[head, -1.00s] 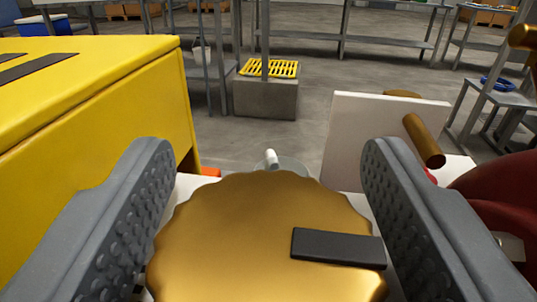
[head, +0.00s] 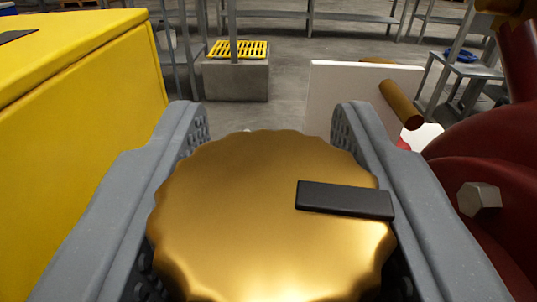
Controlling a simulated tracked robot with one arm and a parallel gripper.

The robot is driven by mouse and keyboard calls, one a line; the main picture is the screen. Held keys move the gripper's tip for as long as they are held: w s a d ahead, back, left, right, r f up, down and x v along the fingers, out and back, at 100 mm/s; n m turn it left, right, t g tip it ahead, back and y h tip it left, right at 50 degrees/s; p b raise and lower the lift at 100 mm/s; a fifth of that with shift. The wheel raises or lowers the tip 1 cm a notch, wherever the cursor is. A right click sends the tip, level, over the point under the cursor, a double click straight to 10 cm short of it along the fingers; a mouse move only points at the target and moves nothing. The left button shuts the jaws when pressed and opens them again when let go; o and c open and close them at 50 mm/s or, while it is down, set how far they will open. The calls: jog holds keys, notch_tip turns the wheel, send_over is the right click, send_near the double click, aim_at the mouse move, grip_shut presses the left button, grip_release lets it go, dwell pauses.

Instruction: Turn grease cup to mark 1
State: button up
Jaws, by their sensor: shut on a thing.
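The grease cup (head: 250,220) is a large brass cap with a scalloped rim, filling the lower middle of the head view. A black bar (head: 345,199) lies on its top, pointing to the right and slightly down in the picture. My gripper (head: 268,130) has one grey finger on each side of the cap and is shut on it. The fingers' studded inner faces are mostly hidden by the cap. No mark 1 can be made out; the cap's lower part and what lies beneath it are hidden.
A yellow housing (head: 80,130) stands close on the left. A dark red casting (head: 480,150) with a hex bolt (head: 479,200) is close on the right. Beyond are a white panel (head: 345,105), a brass rod (head: 400,104) and a concrete block (head: 236,80) with a yellow grate.

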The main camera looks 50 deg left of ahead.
jog(key=o, duration=1)
jog(key=shift+d, duration=0.1)
jog(key=p+v, duration=0.2)
jog(key=v, duration=1.1)
jog(key=shift+s+d+p, duration=0.2)
jog(key=shift+d+p, duration=0.05)
jog(key=shift+p, duration=0.05)
jog(key=shift+c, duration=0.2)
